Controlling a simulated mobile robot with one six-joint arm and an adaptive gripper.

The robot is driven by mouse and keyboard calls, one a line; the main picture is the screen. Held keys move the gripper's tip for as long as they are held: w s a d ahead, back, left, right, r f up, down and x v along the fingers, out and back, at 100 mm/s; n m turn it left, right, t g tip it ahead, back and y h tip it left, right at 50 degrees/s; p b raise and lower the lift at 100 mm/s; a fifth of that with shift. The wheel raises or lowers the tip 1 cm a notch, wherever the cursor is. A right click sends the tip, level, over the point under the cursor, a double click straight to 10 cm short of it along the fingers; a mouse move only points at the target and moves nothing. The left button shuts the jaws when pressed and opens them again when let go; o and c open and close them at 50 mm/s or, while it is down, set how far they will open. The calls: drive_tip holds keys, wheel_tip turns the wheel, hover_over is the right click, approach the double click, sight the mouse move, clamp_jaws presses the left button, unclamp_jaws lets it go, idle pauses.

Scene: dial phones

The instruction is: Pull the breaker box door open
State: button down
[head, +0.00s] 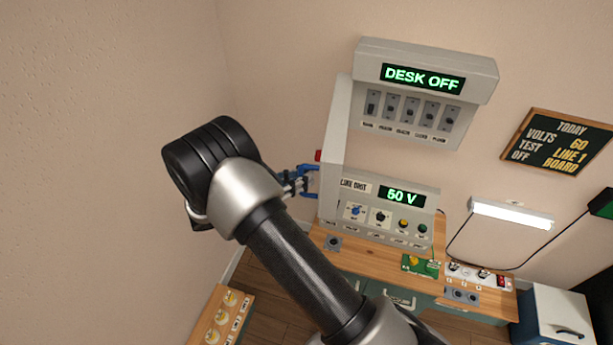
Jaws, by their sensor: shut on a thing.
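The breaker box (482,68) hangs on the wall, with a green "DESK OFF" display and a row of switches showing below it. Its grey door (335,150) stands swung out from the box's left side, so the switches are uncovered. My gripper (309,181), with blue fingers, is at the door's left face near its lower outer part. It is shut on the door handle, which is mostly hidden by the fingers. A small red part (318,155) shows just above the fingers.
A grey line unit (425,213) reading "50 V" stands on the wooden desk (375,262) below the box, close to the door's lower end. A chalkboard (556,142) and a lit lamp (511,214) are at the right. The wall at left is bare.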

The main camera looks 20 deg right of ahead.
drive_tip(key=shift+s+a+f, duration=0.1)
drive_tip(key=shift+s+f, duration=0.05)
drive_tip(key=shift+s, duration=0.05)
drive_tip(key=c, duration=2.2)
unclamp_jaws()
drive_tip(key=o, duration=0.3)
drive_tip(key=shift+a, duration=0.2)
drive_tip(key=shift+o, duration=1.2)
drive_tip(key=shift+d, duration=0.1)
drive_tip(key=shift+r, duration=0.2)
drive_tip(key=a, duration=1.2)
drive_tip(key=shift+s, duration=0.35)
